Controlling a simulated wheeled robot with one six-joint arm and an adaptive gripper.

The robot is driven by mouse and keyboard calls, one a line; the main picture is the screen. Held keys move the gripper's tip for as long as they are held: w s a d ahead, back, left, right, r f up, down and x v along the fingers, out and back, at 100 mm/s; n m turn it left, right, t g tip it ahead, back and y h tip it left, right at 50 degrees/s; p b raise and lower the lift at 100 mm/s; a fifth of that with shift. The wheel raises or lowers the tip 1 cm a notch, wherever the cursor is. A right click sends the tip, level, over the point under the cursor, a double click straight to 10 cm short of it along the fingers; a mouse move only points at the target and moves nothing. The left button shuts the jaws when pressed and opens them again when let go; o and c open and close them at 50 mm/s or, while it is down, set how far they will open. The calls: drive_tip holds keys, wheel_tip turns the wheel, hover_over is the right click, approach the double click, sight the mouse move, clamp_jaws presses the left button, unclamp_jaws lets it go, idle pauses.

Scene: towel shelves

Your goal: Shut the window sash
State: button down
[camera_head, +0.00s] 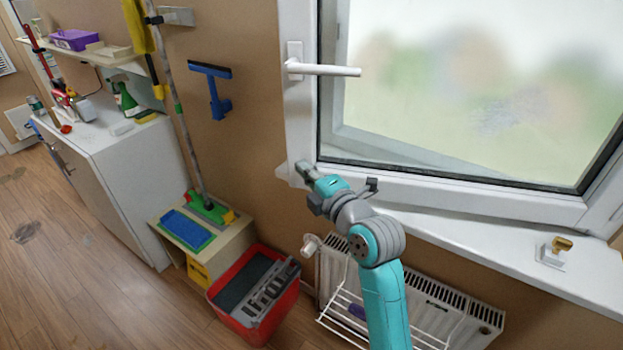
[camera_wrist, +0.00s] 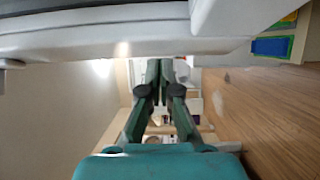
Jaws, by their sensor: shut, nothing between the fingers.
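The white window sash (camera_head: 301,120) stands ajar over the sill, with part of the fixed frame visible through its glass in the head view. Its handle (camera_head: 325,69) lies level, pointing right. My gripper (camera_head: 303,168) is shut and empty, at the sash's lower left corner; whether it touches the sash I cannot tell. In the wrist view my shut fingers (camera_wrist: 160,66) point away, with a white edge (camera_wrist: 110,42) running close across the top; whether this is sash or sill is unclear.
The white sill (camera_head: 500,257) runs below the sash and carries a small gold-topped object (camera_head: 557,249) at right. A radiator (camera_head: 440,297) with a wire rack is under it. A red bin (camera_head: 268,325), a small wooden stand (camera_head: 232,240) and a white cabinet (camera_head: 130,185) stand left.

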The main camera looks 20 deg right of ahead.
drive_tip(key=shift+w+d, duration=0.35)
drive_tip(key=shift+w, duration=0.2)
